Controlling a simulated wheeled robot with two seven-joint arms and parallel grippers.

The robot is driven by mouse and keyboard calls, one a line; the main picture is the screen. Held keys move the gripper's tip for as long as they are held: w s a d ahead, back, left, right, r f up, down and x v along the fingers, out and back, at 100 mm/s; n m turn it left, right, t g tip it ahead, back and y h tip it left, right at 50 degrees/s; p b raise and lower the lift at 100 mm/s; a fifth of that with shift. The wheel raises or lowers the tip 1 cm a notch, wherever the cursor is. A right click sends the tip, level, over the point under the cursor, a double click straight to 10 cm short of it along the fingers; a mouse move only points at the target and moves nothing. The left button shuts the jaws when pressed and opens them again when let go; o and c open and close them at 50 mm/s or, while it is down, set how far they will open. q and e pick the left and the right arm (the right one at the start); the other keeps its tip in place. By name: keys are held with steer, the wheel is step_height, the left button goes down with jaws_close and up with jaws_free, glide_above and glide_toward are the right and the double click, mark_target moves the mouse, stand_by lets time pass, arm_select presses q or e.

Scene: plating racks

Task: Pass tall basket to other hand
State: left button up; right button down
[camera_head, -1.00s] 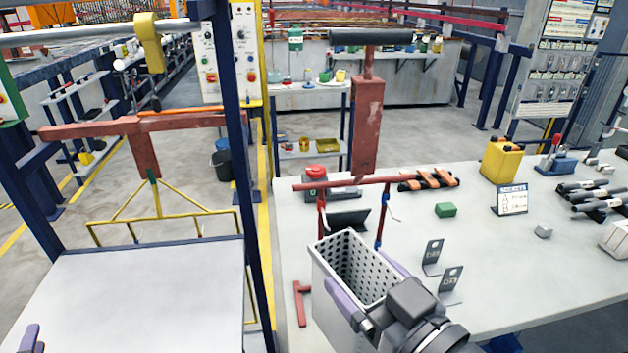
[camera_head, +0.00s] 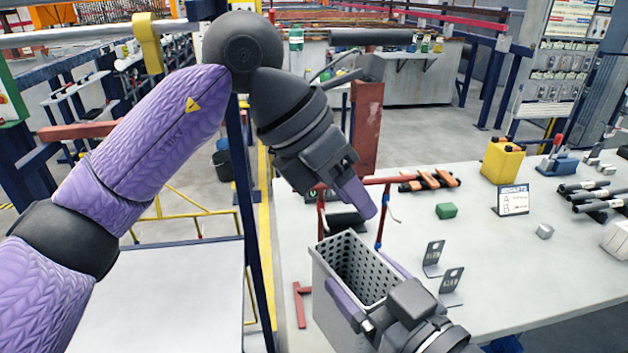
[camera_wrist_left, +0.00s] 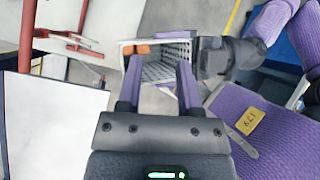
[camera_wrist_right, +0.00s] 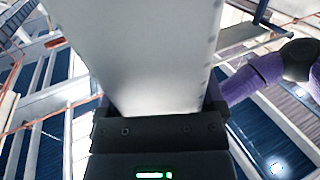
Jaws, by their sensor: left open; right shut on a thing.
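The tall basket (camera_head: 340,290) is a light grey, open-topped box with perforated inner walls, upright at the lower middle of the head view. My right gripper (camera_head: 362,292) is shut on it, with a purple finger on either side. In the right wrist view, the basket's smooth wall (camera_wrist_right: 140,55) fills the space between the fingers. My left gripper (camera_head: 358,195) is open and empty, above and behind the basket, apart from it. In the left wrist view, the basket (camera_wrist_left: 166,68) shows beyond and between the left fingers (camera_wrist_left: 158,70).
A red rack frame (camera_head: 302,305) stands close behind the basket. A blue post (camera_head: 247,200) and a pale surface (camera_head: 150,300) lie left.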

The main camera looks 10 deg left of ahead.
arm_select(q)
steer(key=a+t+y, duration=0.1)
steer(key=a+y, duration=0.2)
steer(key=y, duration=0.1)
steer(key=shift+a+r+n, duration=0.1)
steer(key=shift+a+n, duration=0.2)
steer(key=shift+a, duration=0.05)
glide_above(347, 273)
steer(key=a, duration=0.2)
steer(key=f, duration=1.1)
steer(key=shift+s+d, duration=0.2)
steer(key=shift+s, duration=0.2)
steer(key=c, duration=0.6)
jaws_close()
steer(key=shift+s+d, duration=0.15)
steer(key=shift+d, duration=0.05)
steer(key=shift+r, duration=0.1)
arm_select(e)
steer(key=shift+c, duration=0.4)
jaws_free()
arm_select(q)
steer(key=shift+a, duration=0.1)
arm_select(e)
steer(key=shift+o, duration=0.4)
steer(key=shift+r, duration=0.1)
